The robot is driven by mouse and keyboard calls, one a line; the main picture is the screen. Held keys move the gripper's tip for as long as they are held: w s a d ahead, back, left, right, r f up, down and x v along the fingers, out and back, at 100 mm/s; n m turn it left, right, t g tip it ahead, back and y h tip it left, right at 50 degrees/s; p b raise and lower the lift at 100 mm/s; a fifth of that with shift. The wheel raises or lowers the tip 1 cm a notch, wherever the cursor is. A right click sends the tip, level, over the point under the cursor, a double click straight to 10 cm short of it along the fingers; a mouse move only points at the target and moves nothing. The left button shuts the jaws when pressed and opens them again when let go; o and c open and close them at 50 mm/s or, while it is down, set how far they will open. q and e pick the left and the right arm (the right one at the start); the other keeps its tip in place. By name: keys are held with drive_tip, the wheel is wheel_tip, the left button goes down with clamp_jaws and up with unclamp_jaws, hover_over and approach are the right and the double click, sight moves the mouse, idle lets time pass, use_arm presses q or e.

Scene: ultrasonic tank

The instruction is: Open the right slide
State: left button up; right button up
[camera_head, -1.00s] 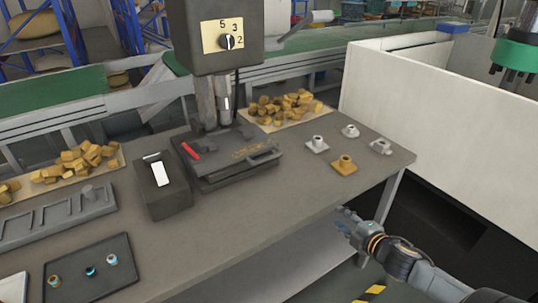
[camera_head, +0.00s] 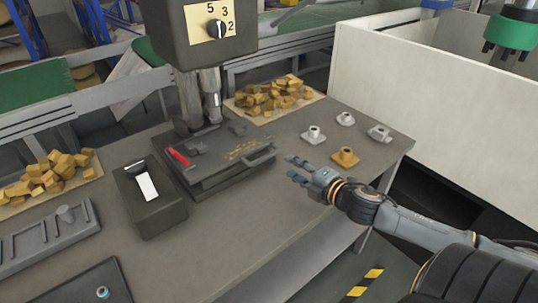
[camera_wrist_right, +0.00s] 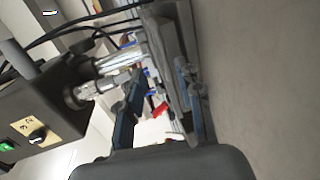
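A dark machine base (camera_head: 200,181) stands on the table under a column with a dial head. Its top plate (camera_head: 215,150) carries a dark bar-shaped handle (camera_head: 258,158) at its right edge, probably the right slide. A red lever (camera_head: 178,156) sits at its left. My right gripper (camera_head: 292,169) is just right of the handle, apart from it, with its fingers pointing left towards it. In the right wrist view the fingers (camera_wrist_right: 160,78) are spread, with the plate edge (camera_wrist_right: 174,55) ahead between them. The gripper looks empty. My left gripper is not in view.
Several small flanged parts, one a brass-coloured part (camera_head: 345,157), stand right of and behind my right gripper. A switch box (camera_head: 150,205) stands left of the base.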

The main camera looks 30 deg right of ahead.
sight(269, 155)
drive_tip(key=x, duration=0.6)
drive_tip(key=shift+w, duration=0.25)
drive_tip(key=x, duration=0.3)
drive_tip(key=shift+f, duration=0.1)
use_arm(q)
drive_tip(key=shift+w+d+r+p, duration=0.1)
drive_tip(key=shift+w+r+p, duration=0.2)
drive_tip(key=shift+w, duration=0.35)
use_arm(e)
drive_tip(key=shift+x, duration=0.9)
clamp_jaws()
drive_tip(key=shift+a, duration=0.1)
